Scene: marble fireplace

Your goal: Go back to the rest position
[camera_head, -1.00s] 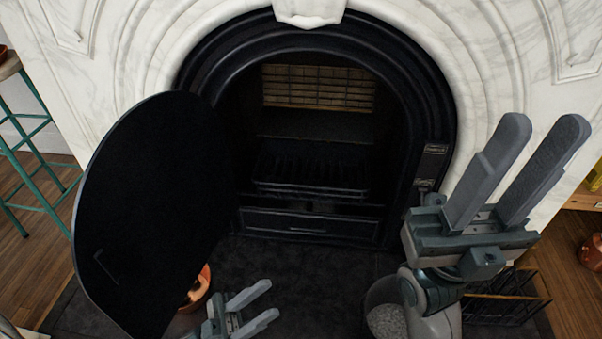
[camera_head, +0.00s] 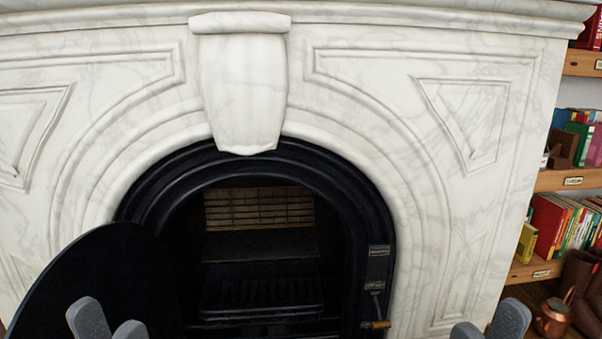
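The black arched fireplace (camera_head: 348,200) is set in a white marble surround (camera_head: 390,120). Its black door (camera_head: 105,265) stands swung open to the left, and its lower part is cut off. The brick-lined firebox (camera_head: 260,207) and dark grate show inside. My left gripper (camera_head: 107,322) shows only its grey fingertips at the bottom left, in front of the door, apart with nothing seen between them. My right gripper (camera_head: 488,326) shows only its fingertips at the bottom right, also apart and empty, in front of the marble. The rest of both grippers is out of view.
A wooden bookshelf (camera_head: 560,180) with several books stands at the right. A copper kettle (camera_head: 553,318) and brown boots (camera_head: 580,285) are at the lower right. A small lever with a wooden handle (camera_head: 377,324) is on the fireplace frame's right side. The mantel (camera_head: 400,15) runs along the top.

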